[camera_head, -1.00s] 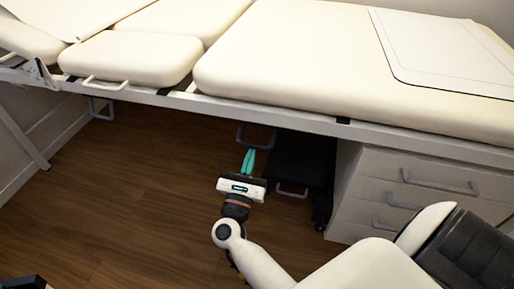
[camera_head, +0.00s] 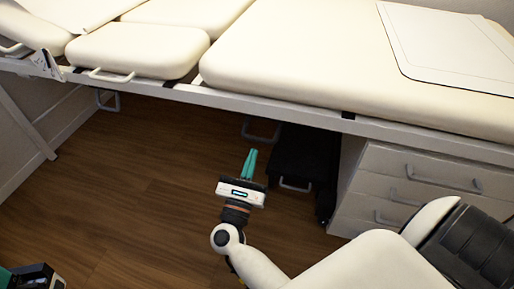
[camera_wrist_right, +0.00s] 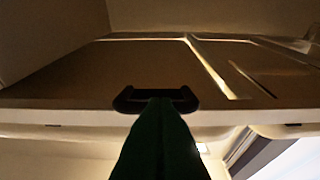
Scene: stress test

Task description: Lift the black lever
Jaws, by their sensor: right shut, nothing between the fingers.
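The black lever (camera_head: 262,138) is a dark loop handle hanging under the front rail of the cream padded bed. It also shows in the right wrist view as a black bracket (camera_wrist_right: 127,97) below the bed's underside. My right gripper (camera_head: 252,153) has teal fingers pressed together, pointing up toward the lever. In the head view the fingertips appear just below and left of the loop. In the right wrist view the shut fingers (camera_wrist_right: 158,104) overlap the lever's middle and hide part of it; I cannot tell whether they touch. My left gripper (camera_head: 30,277) shows only partly at the lower left corner.
The cream bed (camera_head: 290,60) spans the top, with its light frame rail (camera_head: 220,99) above my right gripper. A black wheeled unit (camera_head: 300,160) stands under it, beside a white drawer cabinet (camera_head: 400,190). The wooden floor (camera_head: 130,190) is open.

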